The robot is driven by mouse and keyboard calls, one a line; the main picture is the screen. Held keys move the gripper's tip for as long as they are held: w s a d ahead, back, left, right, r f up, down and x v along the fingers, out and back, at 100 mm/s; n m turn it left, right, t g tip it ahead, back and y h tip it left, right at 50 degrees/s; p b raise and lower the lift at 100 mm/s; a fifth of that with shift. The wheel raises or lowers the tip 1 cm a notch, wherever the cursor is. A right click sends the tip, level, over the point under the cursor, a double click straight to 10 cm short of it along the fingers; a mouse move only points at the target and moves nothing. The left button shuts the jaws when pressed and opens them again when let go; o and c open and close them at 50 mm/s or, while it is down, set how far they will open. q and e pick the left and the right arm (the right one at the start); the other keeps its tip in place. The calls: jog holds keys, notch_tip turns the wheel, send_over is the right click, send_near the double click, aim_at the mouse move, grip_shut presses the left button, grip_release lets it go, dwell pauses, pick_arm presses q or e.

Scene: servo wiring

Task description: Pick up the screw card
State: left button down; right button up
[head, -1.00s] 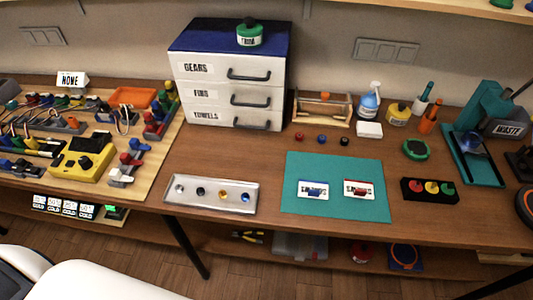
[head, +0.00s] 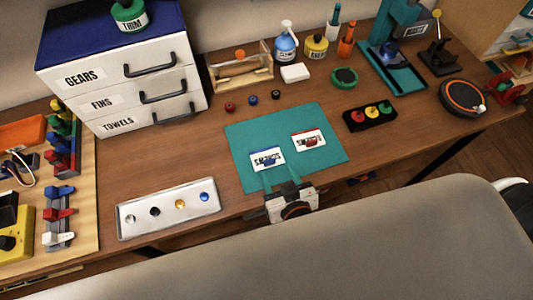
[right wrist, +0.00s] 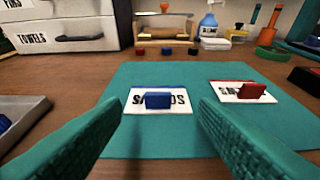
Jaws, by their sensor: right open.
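Two white cards lie on a teal mat (head: 245,137). The left card (head: 258,163) bears a blue block, and the right card (head: 300,147) bears a red block. Their dark lettering is partly covered, so I cannot tell surely which reads screws. In the right wrist view the left card (right wrist: 180,107) lies just beyond and between my fingertips, and the right card (right wrist: 228,97) is off to the right. My right gripper (head: 280,177) is open and empty at the mat's near edge, close to the left card. My left gripper is out of view.
A metal tray (head: 168,222) with several small round parts lies left of the mat. A black holder (head: 357,126) with coloured buttons stands to its right. Three small knobs lie behind the mat, and a drawer cabinet (head: 100,107) stands at the back left.

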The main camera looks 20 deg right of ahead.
aim_at(270, 162)
jog(key=shift+w+a+f+p, duration=0.1)
jog(key=shift+w+f+p, duration=0.15)
jog(key=shift+w, duration=0.25)
jog(key=p+x, duration=0.1)
jog(key=x, duration=0.2)
jog(key=shift+w+a+f, duration=0.1)
jog(key=shift+w+f, duration=0.05)
jog(key=shift+w+f+p, duration=0.3)
jog(key=shift+w+f, duration=0.05)
jog(key=shift+w, duration=0.1)
jog(key=shift+s, duration=0.15)
jog(key=c, duration=1)
